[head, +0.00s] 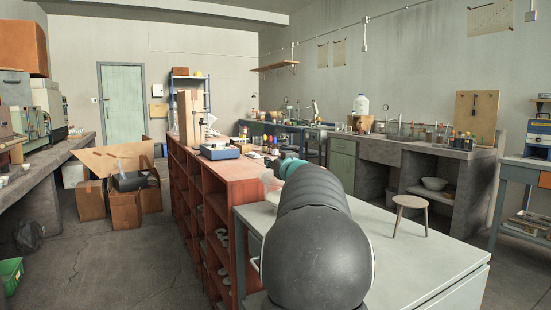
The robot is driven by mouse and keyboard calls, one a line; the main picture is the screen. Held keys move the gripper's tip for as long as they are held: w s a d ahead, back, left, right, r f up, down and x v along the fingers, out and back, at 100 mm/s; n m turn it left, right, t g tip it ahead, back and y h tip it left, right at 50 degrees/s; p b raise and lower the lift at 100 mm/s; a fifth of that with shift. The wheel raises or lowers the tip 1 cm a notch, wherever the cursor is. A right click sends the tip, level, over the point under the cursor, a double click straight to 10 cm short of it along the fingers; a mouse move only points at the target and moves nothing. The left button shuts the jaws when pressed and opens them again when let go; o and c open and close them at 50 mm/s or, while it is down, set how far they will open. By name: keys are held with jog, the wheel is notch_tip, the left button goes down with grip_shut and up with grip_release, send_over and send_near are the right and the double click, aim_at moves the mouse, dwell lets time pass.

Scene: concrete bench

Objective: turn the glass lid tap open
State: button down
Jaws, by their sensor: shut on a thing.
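My arm (315,230) reaches forward from the bottom of the head view, over the pale grey bench top. Its teal wrist part (291,168) shows at the far end. My gripper is hidden behind the arm, so its jaws and anything between them do not show. A small pale pinkish, see-through shape (269,181) shows just left of the wrist; I cannot tell whether it is part of the glass lid. No lid tap can be made out, and its position cannot be told.
A grey bench top (440,255) lies under and right of my arm, beside a red-brown shelf unit (190,190). A wooden stool (410,203) stands on the right. Cardboard boxes (125,210) lie on the floor at left. A concrete sink bench (450,150) stands behind.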

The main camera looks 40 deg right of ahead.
jog(key=shift+n+t+y, duration=0.3)
jog(key=shift+n+y, duration=0.3)
jog(key=shift+y, duration=0.3)
jog(key=shift+n+y, duration=0.5)
jog(key=shift+y, duration=0.2)
jog(key=c, duration=0.8)
grip_release()
jog(key=shift+o, duration=0.2)
jog(key=shift+h, duration=0.3)
jog(key=shift+a+m+h, duration=0.15)
jog(key=shift+m+h, duration=0.55)
jog(key=shift+m+g+h+b, duration=0.7)
jog(key=shift+m+g+h, duration=0.45)
jog(key=shift+h, duration=0.75)
jog(key=f+m+h+b, duration=0.1)
jog(key=b, duration=0.2)
jog(key=shift+w+g, duration=0.1)
jog(key=shift+g, duration=0.25)
jog(key=m+b, duration=0.1)
jog(key=b, duration=0.1)
jog(key=shift+g+h+b, duration=0.3)
jog(key=shift+h+b, duration=0.05)
jog(key=shift+h, duration=0.05)
